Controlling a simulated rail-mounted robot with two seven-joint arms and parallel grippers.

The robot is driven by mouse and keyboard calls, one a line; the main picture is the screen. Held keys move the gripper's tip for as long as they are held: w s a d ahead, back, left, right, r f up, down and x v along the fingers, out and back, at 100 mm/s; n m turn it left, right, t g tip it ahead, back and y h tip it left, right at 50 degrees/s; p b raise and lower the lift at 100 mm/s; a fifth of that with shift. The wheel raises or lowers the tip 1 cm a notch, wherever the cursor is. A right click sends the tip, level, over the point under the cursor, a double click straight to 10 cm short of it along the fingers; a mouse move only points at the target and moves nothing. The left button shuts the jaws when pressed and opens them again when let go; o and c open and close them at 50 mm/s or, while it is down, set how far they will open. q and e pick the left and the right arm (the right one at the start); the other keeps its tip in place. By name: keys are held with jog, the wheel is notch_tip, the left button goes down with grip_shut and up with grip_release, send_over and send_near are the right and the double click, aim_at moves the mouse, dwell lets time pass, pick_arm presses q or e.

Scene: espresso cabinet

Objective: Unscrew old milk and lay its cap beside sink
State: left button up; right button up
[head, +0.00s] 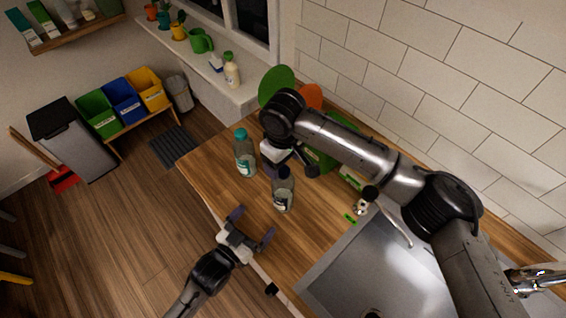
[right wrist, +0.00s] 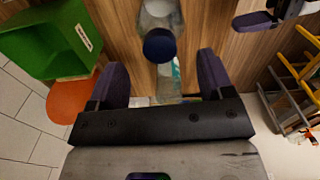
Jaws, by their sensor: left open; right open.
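A clear bottle with a dark blue cap (head: 283,190) stands upright on the wooden counter. In the right wrist view its dark blue cap (right wrist: 160,45) is on it, just beyond the fingertips and roughly centred between them. A second bottle, with a teal cap (head: 245,153), stands to its left. I cannot read which label names old milk. My right gripper (head: 290,166) is open and empty, just above the dark-capped bottle. My left gripper (head: 251,227) is open and empty near the counter's front edge, below and left of that bottle.
The steel sink (head: 345,268) is at the lower right, with bare counter (head: 298,235) to its left. A green box (right wrist: 40,45) and round green (head: 277,82) and orange items stand by the tiled wall. A cream bottle (head: 232,73) stands on the sill.

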jog(key=o, duration=0.5)
jog(key=shift+c, duration=0.2)
